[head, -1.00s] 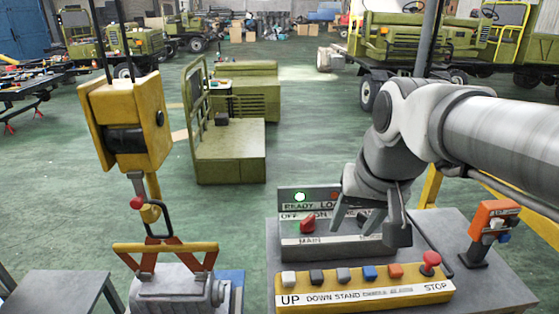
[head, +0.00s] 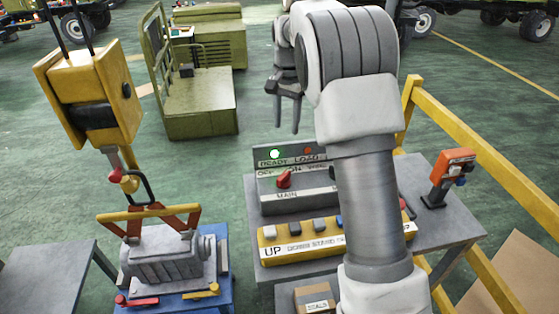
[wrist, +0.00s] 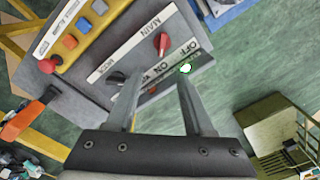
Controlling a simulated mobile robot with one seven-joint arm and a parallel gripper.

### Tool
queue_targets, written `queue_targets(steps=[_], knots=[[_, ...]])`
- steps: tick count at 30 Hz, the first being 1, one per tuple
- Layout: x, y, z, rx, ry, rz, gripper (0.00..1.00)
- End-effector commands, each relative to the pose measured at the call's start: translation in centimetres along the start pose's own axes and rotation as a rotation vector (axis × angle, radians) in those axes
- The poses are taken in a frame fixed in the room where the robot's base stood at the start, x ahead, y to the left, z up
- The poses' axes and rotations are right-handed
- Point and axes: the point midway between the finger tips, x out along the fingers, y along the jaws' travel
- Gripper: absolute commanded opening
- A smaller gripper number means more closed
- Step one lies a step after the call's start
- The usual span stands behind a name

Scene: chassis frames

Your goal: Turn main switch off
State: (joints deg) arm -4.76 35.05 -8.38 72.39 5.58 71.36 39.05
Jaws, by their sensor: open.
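The main switch is a red rotary knob (head: 284,179) on the grey control box (head: 310,198), between its OFF and ON labels and above the word MAIN. In the head view its handle leans up and right, toward ON. The knob also shows in the wrist view (wrist: 163,44), upside down and beyond my fingertips. A green READY lamp (head: 275,154) is lit on the box's back plate. My gripper (head: 287,127) is open and empty, above and behind the box, apart from the knob. In the wrist view its two fingers (wrist: 160,76) stand apart.
A yellow button box (head: 290,245) sits in front of the switch box, partly hidden by my arm. An orange pendant (head: 452,170) stands right on the table. A yellow hoist (head: 95,95) hangs at left over a grey casting (head: 165,256). A yellow rail (head: 475,120) runs at right.

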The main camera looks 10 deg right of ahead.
Motion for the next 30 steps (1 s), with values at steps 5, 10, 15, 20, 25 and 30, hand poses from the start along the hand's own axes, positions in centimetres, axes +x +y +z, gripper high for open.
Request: queue_targets(steps=[5, 10, 15, 20, 25, 30], knots=[[1.5, -1.0, -0.9, 0.034, -0.013, 0.022, 0.53], [2.6, -1.1, -1.0, 0.04, -0.016, 0.026, 0.53], [5.4, -1.0, -0.8, 0.039, -0.019, 0.028, 0.53], [8.9, -0.9, -0.8, 0.039, -0.018, 0.028, 0.53], [12.6, -0.8, -0.7, 0.038, -0.019, 0.029, 0.53], [15.9, -0.7, -0.7, 0.038, -0.018, 0.027, 0.53]])
